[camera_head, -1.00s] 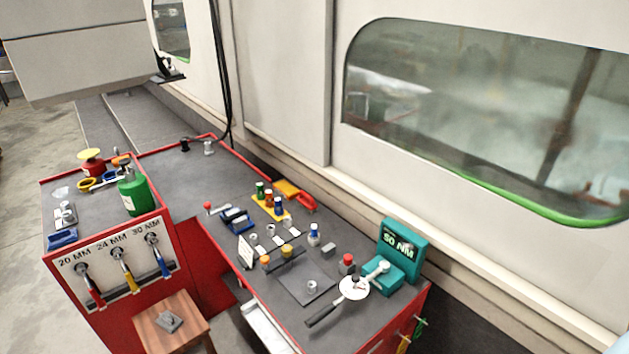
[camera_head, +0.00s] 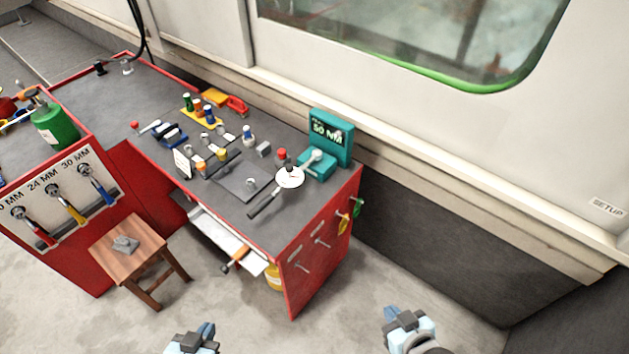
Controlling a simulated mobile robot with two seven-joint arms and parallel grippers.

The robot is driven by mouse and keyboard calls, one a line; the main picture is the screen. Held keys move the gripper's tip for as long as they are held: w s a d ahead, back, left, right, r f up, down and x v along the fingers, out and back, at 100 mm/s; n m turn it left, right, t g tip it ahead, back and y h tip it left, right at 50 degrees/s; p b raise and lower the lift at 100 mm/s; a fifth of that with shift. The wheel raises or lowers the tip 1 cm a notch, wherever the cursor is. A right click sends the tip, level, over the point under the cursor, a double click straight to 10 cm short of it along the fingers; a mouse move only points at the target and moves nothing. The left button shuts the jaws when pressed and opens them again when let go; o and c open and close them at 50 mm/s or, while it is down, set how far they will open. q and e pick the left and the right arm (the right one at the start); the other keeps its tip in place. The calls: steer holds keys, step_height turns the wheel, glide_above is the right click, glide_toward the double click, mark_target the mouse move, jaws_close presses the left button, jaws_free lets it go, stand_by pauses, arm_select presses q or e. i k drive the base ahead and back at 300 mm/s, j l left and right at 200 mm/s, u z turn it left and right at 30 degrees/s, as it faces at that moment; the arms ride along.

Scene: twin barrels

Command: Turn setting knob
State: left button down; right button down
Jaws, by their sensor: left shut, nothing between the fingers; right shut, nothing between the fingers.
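A teal box marked 50 NM (camera_head: 331,137) stands at the bench's far right corner. In front of it lies a wrench-like tool with a black handle (camera_head: 262,206), a white round disc (camera_head: 290,178) and a light grey head end (camera_head: 315,158) against the teal unit. I cannot tell which part is the setting knob. My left gripper (camera_head: 203,335) is shut and empty at the bottom edge, above the floor in front of the bench. My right gripper (camera_head: 403,320) is shut and empty further right, also clear of the bench.
The red-sided bench (camera_head: 320,240) has an open drawer (camera_head: 222,236) at its front. A wooden stool (camera_head: 128,245) stands left of it. Several small bottles and a red-topped bottle (camera_head: 282,157) stand on the bench. The floor before the bench's right end is free.

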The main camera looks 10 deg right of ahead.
mark_target(289, 168)
steer(key=i+j+u, duration=0.2)
steer(key=u, duration=0.2)
steer(key=i+j+u, duration=0.2)
steer(key=u, duration=0.15)
steer(key=i, duration=0.05)
